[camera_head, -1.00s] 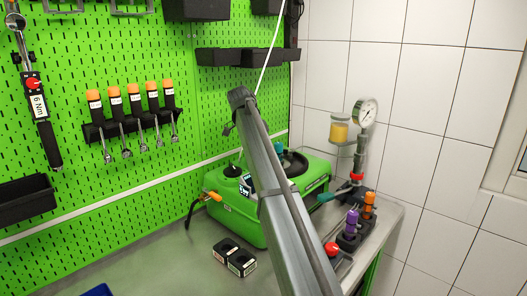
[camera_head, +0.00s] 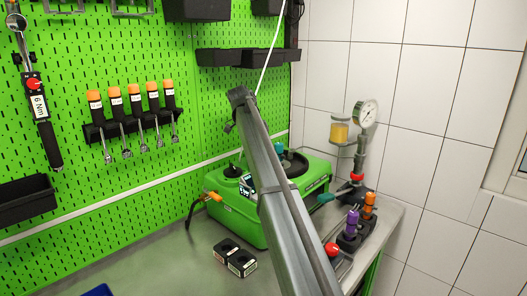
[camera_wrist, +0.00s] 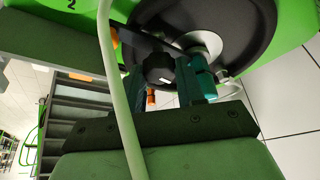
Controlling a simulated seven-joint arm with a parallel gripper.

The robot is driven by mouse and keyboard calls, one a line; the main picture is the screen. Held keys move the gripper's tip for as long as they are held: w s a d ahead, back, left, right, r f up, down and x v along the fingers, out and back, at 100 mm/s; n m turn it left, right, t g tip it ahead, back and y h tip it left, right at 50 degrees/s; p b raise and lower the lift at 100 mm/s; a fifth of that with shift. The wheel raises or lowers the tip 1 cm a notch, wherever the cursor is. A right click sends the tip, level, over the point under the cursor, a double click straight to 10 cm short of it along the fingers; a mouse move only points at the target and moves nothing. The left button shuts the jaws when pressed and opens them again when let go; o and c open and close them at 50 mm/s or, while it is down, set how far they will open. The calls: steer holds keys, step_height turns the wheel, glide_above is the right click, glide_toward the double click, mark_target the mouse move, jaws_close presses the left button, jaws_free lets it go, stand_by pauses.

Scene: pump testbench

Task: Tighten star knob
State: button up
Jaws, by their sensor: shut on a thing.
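The black star knob (camera_wrist: 158,68) shows in the wrist view in front of a large black round disc (camera_wrist: 245,30) on the green pump unit. My gripper (camera_wrist: 162,82) has two teal fingers, one on each side of the knob, and is shut on it. In the head view the green pump unit (camera_head: 235,215) stands on the bench. My grey arm crosses in front of it and hides the knob there. A small teal part, likely a fingertip of my gripper (camera_head: 280,148), shows beside the arm near the disc.
A black two-hole block (camera_head: 235,258) lies on the bench in front of the pump. A pressure gauge (camera_head: 366,112) and purple and orange fittings (camera_head: 352,222) stand at the right. A pale cable (camera_wrist: 122,100) crosses the wrist view. A green pegboard (camera_head: 110,190) with tools is behind.

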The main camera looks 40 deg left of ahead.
steer(key=o, duration=1)
steer(key=shift+o, duration=0.2)
steer(key=shift+n, duration=0.3)
